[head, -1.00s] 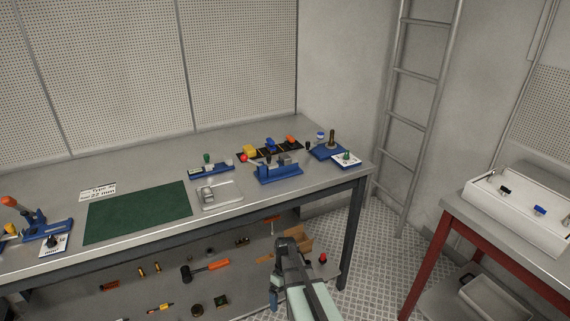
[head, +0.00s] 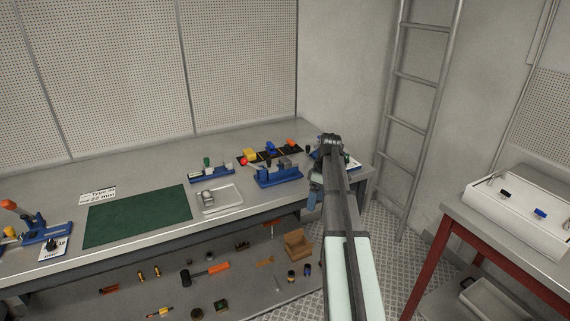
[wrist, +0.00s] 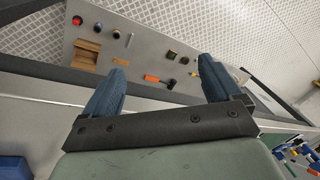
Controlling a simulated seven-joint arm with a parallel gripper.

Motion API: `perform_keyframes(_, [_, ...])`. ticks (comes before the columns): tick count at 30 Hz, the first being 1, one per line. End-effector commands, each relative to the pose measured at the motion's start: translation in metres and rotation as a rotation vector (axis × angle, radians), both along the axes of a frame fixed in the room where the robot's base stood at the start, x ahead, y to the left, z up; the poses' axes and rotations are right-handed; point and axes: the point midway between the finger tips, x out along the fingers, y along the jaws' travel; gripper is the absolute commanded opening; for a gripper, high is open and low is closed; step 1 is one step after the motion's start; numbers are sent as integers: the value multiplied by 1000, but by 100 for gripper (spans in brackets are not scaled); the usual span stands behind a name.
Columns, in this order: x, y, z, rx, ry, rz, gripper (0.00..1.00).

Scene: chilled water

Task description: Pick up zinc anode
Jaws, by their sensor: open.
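A small grey metal piece (head: 208,196), possibly the zinc anode, lies in a shallow pale tray (head: 232,203) on the bench beside the green mat; I cannot tell its identity for sure. My gripper (head: 314,204) is at the bench's right front corner, well to the right of that tray. In the wrist view my gripper (wrist: 162,72) is open, with its two blue fingers wide apart and nothing between them. It looks down past the bench edge to the lower shelf.
A blue fixture (head: 278,178) stands left of my arm, and a green mat (head: 135,214) lies on the bench. The lower shelf holds a cardboard box (head: 298,244), an orange-handled hammer (head: 206,271) and several small parts. A red-legged table (head: 435,245) stands at right.

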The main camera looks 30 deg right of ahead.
Motion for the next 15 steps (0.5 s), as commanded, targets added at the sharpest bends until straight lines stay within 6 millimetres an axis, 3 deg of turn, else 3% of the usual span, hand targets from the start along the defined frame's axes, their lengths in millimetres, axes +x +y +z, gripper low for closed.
perform_keyframes(1, [8, -10, 20, -5, -19, 26, 92])
perform_keyframes(5, [31, -24, 66, -25, -64, 139, 92])
perform_keyframes(7, [54, -26, 95, -46, -89, 242, 92])
perform_keyframes(12, [130, -6, 161, -116, -140, 580, 92])
perform_keyframes(15, [161, 9, 188, -147, -153, 734, 92])
